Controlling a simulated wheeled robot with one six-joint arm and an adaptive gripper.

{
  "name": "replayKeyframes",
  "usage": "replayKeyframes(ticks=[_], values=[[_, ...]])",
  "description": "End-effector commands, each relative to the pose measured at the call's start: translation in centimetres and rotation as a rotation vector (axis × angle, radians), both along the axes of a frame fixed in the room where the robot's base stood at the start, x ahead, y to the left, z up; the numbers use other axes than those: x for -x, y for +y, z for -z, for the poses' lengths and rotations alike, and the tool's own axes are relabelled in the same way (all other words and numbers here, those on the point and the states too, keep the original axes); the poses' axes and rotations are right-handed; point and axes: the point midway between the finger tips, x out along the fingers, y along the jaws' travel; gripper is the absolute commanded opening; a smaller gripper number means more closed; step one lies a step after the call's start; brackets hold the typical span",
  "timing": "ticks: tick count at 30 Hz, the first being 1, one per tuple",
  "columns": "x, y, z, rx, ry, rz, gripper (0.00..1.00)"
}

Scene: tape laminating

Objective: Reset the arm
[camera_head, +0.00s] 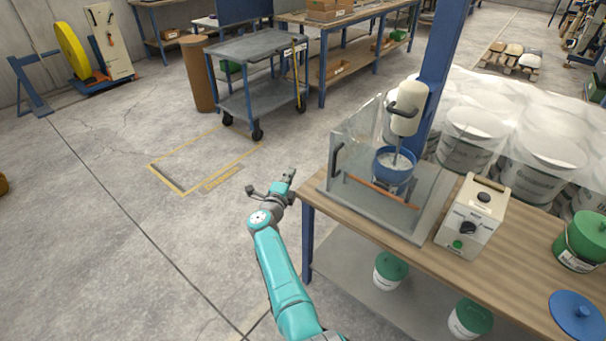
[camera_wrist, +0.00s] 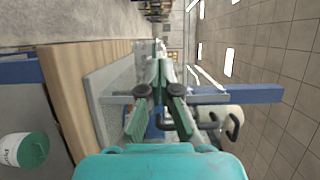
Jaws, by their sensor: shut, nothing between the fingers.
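My teal arm reaches up from the bottom of the head view. My gripper (camera_head: 288,176) is in the air just left of the workbench (camera_head: 335,206), near the bench's far left corner. In the wrist view my gripper (camera_wrist: 161,72) points toward the bench and the mixer station, with its fingers together and nothing between them. The gripper is small in the head view and touches nothing that I can see.
A mixer (camera_head: 408,108) with a blue bowl (camera_head: 393,165) stands behind a clear guard (camera_head: 350,150) on the bench. A control box (camera_head: 472,217) sits to its right. White buckets with green lids (camera_head: 391,266) stand below. Floor left of my arm is clear; a grey cart (camera_head: 250,47) stands behind.

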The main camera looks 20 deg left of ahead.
Motion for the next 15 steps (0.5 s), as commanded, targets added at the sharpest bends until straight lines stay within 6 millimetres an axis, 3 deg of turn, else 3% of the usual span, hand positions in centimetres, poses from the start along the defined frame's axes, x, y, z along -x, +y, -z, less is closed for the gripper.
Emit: replayKeyframes(ticks=[9, 12, 15], values=[[0.6, 1.1, 0.1, 0.003, -0.001, 0.0, 0.0], [0.8, 0.2, 1.1, 0.019, -0.005, -0.001, 0.0], [1.5, -2.1, 3.2, 0.057, -0.014, -0.001, 0.0]])
